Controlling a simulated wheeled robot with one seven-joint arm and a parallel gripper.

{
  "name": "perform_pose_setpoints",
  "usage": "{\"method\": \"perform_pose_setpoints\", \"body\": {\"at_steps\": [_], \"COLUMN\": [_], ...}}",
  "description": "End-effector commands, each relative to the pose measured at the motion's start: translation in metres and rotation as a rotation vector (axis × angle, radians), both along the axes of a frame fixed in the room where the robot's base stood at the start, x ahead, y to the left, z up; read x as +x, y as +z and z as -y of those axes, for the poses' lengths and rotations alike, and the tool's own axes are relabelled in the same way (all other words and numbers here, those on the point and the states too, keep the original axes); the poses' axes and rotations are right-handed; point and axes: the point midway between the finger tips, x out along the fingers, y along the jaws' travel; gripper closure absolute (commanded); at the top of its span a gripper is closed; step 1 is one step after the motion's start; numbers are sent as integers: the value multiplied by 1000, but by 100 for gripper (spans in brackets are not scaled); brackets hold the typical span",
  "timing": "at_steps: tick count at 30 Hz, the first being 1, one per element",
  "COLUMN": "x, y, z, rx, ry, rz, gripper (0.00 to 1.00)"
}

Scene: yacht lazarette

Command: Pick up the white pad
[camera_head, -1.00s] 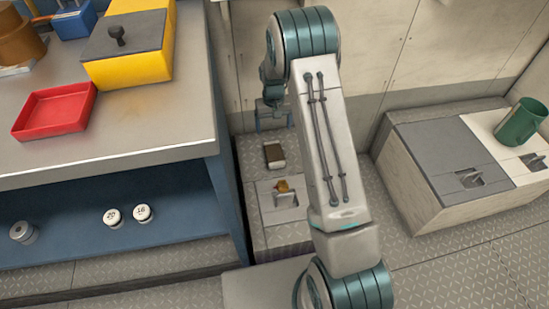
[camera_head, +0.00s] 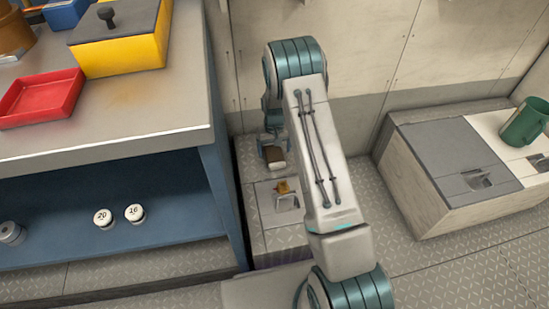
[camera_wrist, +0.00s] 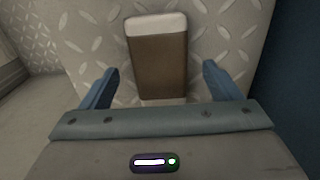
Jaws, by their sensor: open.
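The pad (camera_wrist: 157,60) is a small block with a brown broad face and a white end, on the diamond-plate surface. In the head view the pad (camera_head: 277,164) is small and partly covered by my gripper (camera_head: 272,145). In the wrist view my gripper (camera_wrist: 160,85) is open, with one blue finger on each side of the pad and a gap on both sides. The pad's near end is close to the palm's edge. I cannot tell how high the fingertips are above the plate.
A hatch with a latch and a small orange-brown thing (camera_head: 282,187) lies just nearer. The blue shelf unit (camera_head: 229,190) stands close on the left, holding a red tray (camera_head: 40,98) and a yellow box (camera_head: 125,55). A pale locker (camera_head: 425,180) with a green mug (camera_head: 524,122) stands right.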

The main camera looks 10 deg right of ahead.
Motion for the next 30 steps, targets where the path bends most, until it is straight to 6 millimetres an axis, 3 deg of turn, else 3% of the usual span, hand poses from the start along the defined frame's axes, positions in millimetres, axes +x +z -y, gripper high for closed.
{"method": "perform_pose_setpoints", "body": {"at_steps": [1,4,11,12,17,20,30], "x": [-2,-1,-1,-1,-1,-1,-1], "y": [-13,-25,-26,-26,-26,-26,-18], "z": [1,1,0,0,0,0,0], "rx": [0,0,0,0,0,0,0], "ry": [-1,0,0,1,1,1,0], "rz": [-1,-1,0,0,0,0,1], "gripper": [15,15,15,18,63,67,67]}}
